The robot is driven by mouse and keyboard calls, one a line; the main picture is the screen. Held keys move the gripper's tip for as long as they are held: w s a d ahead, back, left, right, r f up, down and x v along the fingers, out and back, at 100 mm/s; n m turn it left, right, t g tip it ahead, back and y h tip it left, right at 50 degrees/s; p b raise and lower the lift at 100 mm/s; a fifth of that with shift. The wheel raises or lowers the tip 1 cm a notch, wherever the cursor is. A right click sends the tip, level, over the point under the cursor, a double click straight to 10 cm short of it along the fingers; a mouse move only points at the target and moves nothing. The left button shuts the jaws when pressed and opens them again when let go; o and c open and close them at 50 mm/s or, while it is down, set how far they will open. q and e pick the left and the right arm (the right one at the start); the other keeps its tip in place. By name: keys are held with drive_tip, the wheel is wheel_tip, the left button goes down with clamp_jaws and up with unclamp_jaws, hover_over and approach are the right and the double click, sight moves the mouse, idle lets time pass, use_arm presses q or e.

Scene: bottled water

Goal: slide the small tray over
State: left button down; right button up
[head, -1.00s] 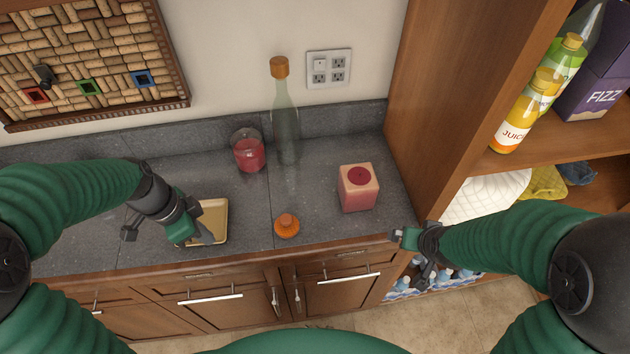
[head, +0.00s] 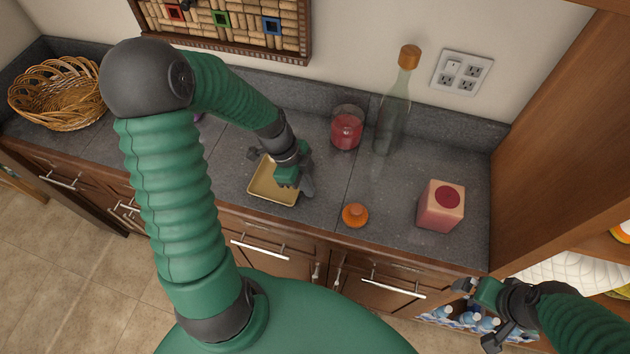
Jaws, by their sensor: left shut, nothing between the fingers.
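The small tray (head: 265,192) is a shallow tan rectangle lying on the grey counter near its front edge. My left gripper (head: 306,188) is at the tray's right side, pointing down, shut with nothing held. It hides part of the tray's right edge, and I cannot tell whether it touches the tray. My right gripper (head: 464,285) is at the lower right, in front of the counter and away from the tray. I cannot tell whether its fingers are open or shut.
An orange stopper-like object (head: 355,215) sits right of the tray. A red-filled glass (head: 347,130), a clear corked bottle (head: 392,120) and a pink box (head: 440,208) stand farther right. A wicker basket (head: 62,95) is at far left. A wooden cabinet side (head: 555,150) bounds the counter's right end.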

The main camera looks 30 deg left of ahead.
sight(274, 186)
use_arm(q)
drive_tip(key=shift+s+a+r, duration=0.15)
drive_tip(key=shift+s+a, duration=0.35)
drive_tip(key=shift+a, duration=0.2)
drive_tip(key=shift+w+d, duration=0.1)
drive_tip(key=shift+w, duration=0.1)
drive_tip(key=a+p, duration=0.1)
drive_tip(key=a, duration=0.1)
drive_tip(key=s+a+p, duration=0.1)
drive_tip(key=a, duration=0.2)
drive_tip(key=s+a+p, duration=0.1)
drive_tip(key=a, duration=0.1)
drive_tip(key=shift+s+a+r, duration=0.25)
drive_tip(key=shift+a, duration=0.1)
drive_tip(key=s+a, duration=0.1)
drive_tip(key=a, duration=0.3)
drive_tip(key=s+a+p, duration=0.1)
drive_tip(key=a, duration=0.3)
drive_tip(key=s+a+p, duration=0.1)
drive_tip(key=a, duration=0.3)
drive_tip(key=shift+s+f, duration=0.2)
drive_tip(key=shift+f, duration=0.1)
drive_tip(key=shift+s+a, duration=0.1)
drive_tip(key=shift+a, duration=0.1)
use_arm(e)
drive_tip(key=v, duration=0.6)
drive_tip(key=shift+w, duration=0.35)
